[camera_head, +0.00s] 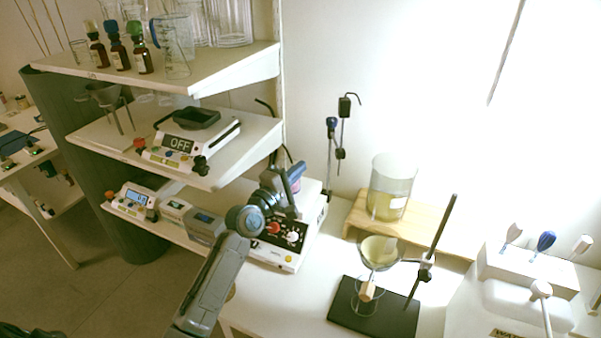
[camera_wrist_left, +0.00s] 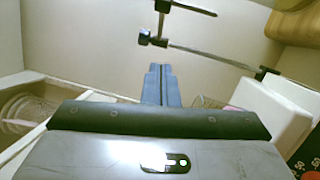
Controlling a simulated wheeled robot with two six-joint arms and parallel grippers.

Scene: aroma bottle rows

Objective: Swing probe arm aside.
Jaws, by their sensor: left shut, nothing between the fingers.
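The stirrer hotplate (camera_head: 278,258), a white box with red and white knobs, stands on the bench. Behind it rises a thin stand rod (camera_head: 329,165). The probe arm (camera_head: 344,107) shows as dark clamps and a thin vertical probe at the top of that rod. In the left wrist view the arm's metal bar (camera_wrist_left: 210,55) and black clamp pieces cross above my fingertips, apart from them in the picture. My left gripper (camera_head: 297,172) is over the hotplate, left of the stand, and covers part of its top. Its fingers (camera_wrist_left: 160,85) are shut and empty.
Shelves with bottles (camera_head: 119,55) and a balance (camera_head: 190,138) stand on the left. Bare wall is behind.

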